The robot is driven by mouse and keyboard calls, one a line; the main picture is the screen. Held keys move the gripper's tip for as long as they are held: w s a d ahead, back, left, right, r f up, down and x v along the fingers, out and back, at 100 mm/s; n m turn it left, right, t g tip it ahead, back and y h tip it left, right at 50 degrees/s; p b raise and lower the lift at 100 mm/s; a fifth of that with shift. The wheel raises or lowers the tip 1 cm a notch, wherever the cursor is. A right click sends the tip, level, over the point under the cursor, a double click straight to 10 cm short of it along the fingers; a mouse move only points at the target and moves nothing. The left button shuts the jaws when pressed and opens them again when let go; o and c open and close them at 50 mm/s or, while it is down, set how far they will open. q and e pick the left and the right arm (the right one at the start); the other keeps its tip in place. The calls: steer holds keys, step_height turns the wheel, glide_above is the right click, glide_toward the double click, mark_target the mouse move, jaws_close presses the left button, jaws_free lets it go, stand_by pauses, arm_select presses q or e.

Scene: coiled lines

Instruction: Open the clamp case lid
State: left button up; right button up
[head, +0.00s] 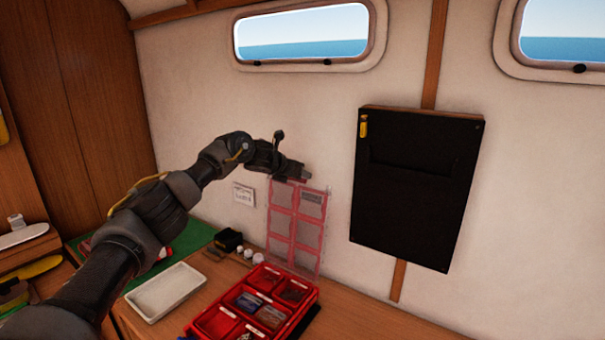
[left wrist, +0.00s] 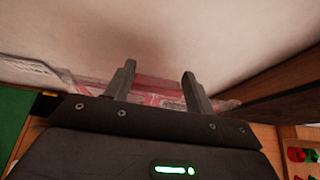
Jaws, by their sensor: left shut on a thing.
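The red clamp case (head: 300,315) sits on the wooden worktop, with small items in some of its compartments. Its clear, pink-tinted lid (head: 282,212) stands swung up, close to upright, along the case's back edge near the wall. My left gripper (head: 299,175) is at the lid's top edge and is shut on it. In the left wrist view the two fingers (left wrist: 157,88) stand apart, with the pinkish lid (left wrist: 150,98) showing behind and between them; the exact contact is hard to see. My right gripper is not in view.
A white tray (head: 165,291) lies left of the case on the worktop. A small black box (head: 229,239) and white caps stand behind the case. A black wall panel (head: 412,185) hangs to the right. The worktop right of the case is clear.

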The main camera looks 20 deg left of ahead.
arm_select(q)
steer(key=shift+r, duration=0.3)
steer(key=o, duration=1.4)
steer(key=shift+f, duration=0.15)
steer(key=shift+s+a+b, duration=0.1)
steer(key=shift+s+b, duration=0.35)
steer(key=shift+b, duration=0.1)
steer(key=b+v, duration=0.4)
steer(key=v, duration=0.6)
steer(key=shift+r, duration=0.25)
steer(key=shift+w, duration=0.15)
